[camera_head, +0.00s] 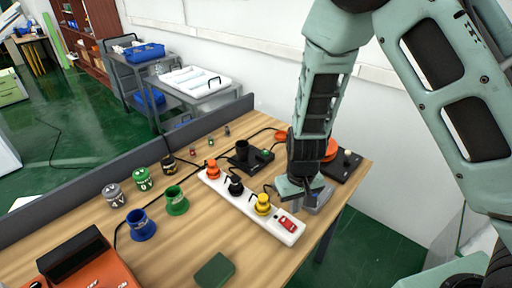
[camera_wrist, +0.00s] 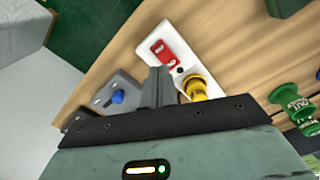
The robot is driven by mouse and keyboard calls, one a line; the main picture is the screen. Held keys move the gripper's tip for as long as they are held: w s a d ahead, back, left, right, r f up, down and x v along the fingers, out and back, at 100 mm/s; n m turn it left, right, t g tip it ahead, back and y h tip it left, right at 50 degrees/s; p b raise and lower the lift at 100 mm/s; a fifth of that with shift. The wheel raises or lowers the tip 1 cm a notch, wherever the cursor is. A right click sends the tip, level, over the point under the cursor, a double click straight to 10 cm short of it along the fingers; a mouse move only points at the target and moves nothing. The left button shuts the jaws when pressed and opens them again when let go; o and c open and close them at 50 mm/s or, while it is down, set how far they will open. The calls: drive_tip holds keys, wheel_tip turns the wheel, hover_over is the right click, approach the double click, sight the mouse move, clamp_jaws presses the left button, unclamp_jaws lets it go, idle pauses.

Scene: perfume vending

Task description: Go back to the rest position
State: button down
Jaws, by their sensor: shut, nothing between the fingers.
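My gripper (camera_head: 298,203) hangs pointing down over the right end of the wooden table (camera_head: 180,250), beside the switch end of the white power strip (camera_head: 250,213). In the wrist view my gripper's fingers (camera_wrist: 157,86) are closed together with nothing between them. They appear between the strip's red switch (camera_wrist: 165,52) and a grey box with a blue knob (camera_wrist: 118,97). In the head view my gripper partly hides that grey box (camera_head: 320,197). I cannot tell the exact height of the fingertips above the table.
Orange, black and yellow plugs (camera_head: 263,205) stand on the strip. A black device with an orange disc (camera_head: 330,150) stands behind my arm. Green (camera_head: 176,201) and blue cups stand left. A dark green block (camera_head: 214,270) lies in front. A grey panel (camera_head: 80,190) edges the table's back.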

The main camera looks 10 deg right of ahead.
drive_tip(key=s+a+r+n+y+b, duration=0.2)
drive_tip(key=s+a+r+n+b, duration=0.15)
drive_tip(key=s+a+r, duration=0.55)
drive_tip(key=s+d+r+n+b, duration=0.1)
drive_tip(key=s+r, duration=0.1)
drive_tip(key=s, duration=0.3)
drive_tip(key=s+d+r+n+h+b, duration=0.1)
drive_tip(key=s+r+n+b, duration=0.1)
drive_tip(key=s, duration=0.4)
drive_tip(key=shift+d+r, duration=0.35)
